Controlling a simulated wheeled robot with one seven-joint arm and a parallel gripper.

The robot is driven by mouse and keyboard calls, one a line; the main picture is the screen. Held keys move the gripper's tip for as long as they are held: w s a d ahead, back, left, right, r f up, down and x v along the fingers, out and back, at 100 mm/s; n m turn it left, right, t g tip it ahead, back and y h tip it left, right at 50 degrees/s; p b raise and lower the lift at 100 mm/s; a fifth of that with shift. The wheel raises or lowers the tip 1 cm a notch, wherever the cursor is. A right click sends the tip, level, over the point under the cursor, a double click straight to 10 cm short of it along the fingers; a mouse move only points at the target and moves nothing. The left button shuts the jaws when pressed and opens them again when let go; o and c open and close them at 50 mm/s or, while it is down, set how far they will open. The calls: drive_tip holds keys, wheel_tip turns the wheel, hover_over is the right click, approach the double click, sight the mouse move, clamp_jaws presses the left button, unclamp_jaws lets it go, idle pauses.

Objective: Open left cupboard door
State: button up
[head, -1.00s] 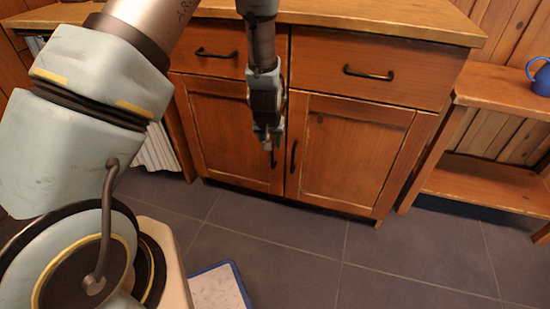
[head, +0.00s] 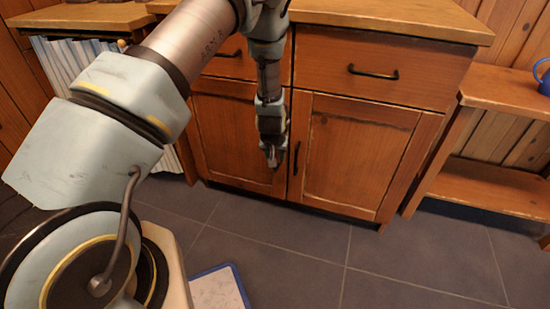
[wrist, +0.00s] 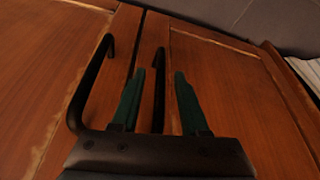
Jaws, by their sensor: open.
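The left cupboard door (head: 232,140) is a brown wooden panel and looks closed, level with the right door (head: 348,155). My gripper (head: 272,160) hangs in front of the left door's inner edge and hides its handle in the head view. In the wrist view, which shows the cupboard turned round, the left door (wrist: 225,75) is on the right. Its dark bar handle (wrist: 158,85) lies between the two green fingers of my open gripper (wrist: 160,105). I cannot tell whether either finger touches it. The right door's handle (wrist: 88,85) is left of the fingers.
Drawers with dark handles (head: 373,72) sit above the doors, under a wooden top (head: 400,18). A low shelf (head: 490,185) stands at right with a blue jug (head: 543,76). The tiled floor (head: 290,250) before the cupboard is clear except a blue-edged board (head: 218,290).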

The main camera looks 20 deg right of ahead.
drive_tip(key=shift+c, duration=0.3)
clamp_jaws()
idle(1.0)
